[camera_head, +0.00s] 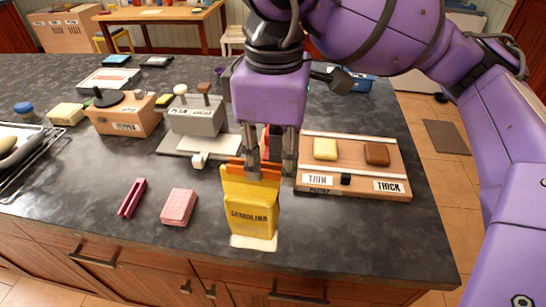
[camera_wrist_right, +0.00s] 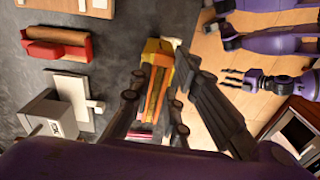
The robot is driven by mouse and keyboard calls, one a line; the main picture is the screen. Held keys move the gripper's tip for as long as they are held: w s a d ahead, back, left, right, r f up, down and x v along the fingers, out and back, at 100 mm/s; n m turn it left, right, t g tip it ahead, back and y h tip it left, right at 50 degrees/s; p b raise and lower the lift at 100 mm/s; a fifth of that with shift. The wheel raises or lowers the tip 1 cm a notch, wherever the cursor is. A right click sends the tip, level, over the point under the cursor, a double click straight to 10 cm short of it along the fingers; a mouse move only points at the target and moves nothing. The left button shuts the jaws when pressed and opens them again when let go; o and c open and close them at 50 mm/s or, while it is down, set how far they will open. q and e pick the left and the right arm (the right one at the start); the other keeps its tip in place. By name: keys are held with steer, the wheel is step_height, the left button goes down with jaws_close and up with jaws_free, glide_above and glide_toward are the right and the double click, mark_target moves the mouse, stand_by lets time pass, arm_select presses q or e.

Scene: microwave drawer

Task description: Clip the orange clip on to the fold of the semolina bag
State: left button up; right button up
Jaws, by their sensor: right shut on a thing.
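The yellow semolina bag (camera_head: 250,215) stands upright near the counter's front edge, its printed front facing me. The orange clip (camera_head: 236,163) lies across the bag's top edge, partly covered by the fingers. My right gripper (camera_head: 264,168) points down from above and is shut on the orange clip at the top of the bag. In the right wrist view the orange clip (camera_wrist_right: 157,88) lies between the fingers, with yellow bag around it. How far the clip's jaws reach over the fold is hidden. My left gripper (camera_wrist_right: 235,84) shows small in the right wrist view, fingers apart and empty, away from the bag.
A pink clip (camera_head: 132,198) and a pink block (camera_head: 178,206) lie left of the bag. A wooden board (camera_head: 390,175) marked THIN and THICK is to the right. The front-right counter is clear.

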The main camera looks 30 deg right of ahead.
steer(key=shift+f, duration=0.15)
stand_by(0.5)
arm_select(q)
steer(key=shift+s+f+b, duration=0.45)
steer(key=shift+f+b, duration=0.05)
steer(key=shift+f, duration=0.15)
arm_select(e)
steer(key=shift+f, duration=0.35)
arm_select(q)
steer(key=shift+f, duration=0.1)
arm_select(e)
steer(key=shift+f, duration=0.2)
arm_select(q)
steer(key=shift+s+f+b, duration=0.2)
steer(key=shift+f+b, duration=0.1)
steer(key=shift+b, duration=0.1)
arm_select(e)
steer(key=shift+f, duration=0.2)
arm_select(q)
steer(key=shift+s+f, duration=0.2)
steer(key=shift+f, duration=0.1)
arm_select(e)
steer(key=shift+f, duration=0.1)
arm_select(q)
steer(key=shift+w+r, duration=0.1)
arm_select(e)
steer(key=o, duration=0.8)
